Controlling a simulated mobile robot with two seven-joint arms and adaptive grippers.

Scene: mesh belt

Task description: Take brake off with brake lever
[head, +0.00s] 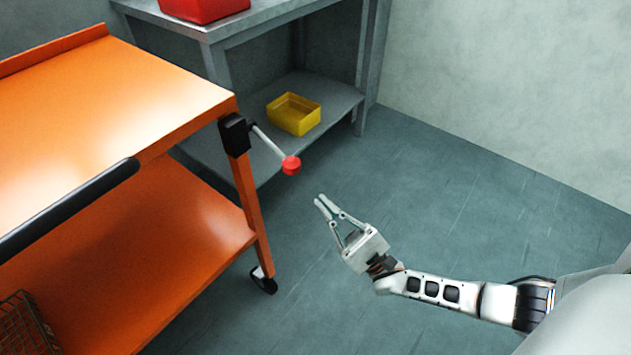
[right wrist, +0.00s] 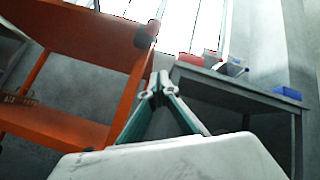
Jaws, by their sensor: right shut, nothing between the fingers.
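The brake lever (head: 267,140) is a thin grey rod with a red knob (head: 291,166) at its end. It comes out of a black mount (head: 235,135) at the near right corner of the orange cart (head: 250,205) and slopes down to the right. My right gripper (head: 321,200) is shut and empty, apart from the knob, below and to the right of it in the head view. My left gripper is not in view.
A grey table (head: 215,30) with a red bin (head: 203,8) on top and a yellow bin (head: 293,114) on its lower shelf stands behind the cart. The cart has a black push handle (head: 70,208) and a wire basket (head: 25,325). The floor around my right arm is clear.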

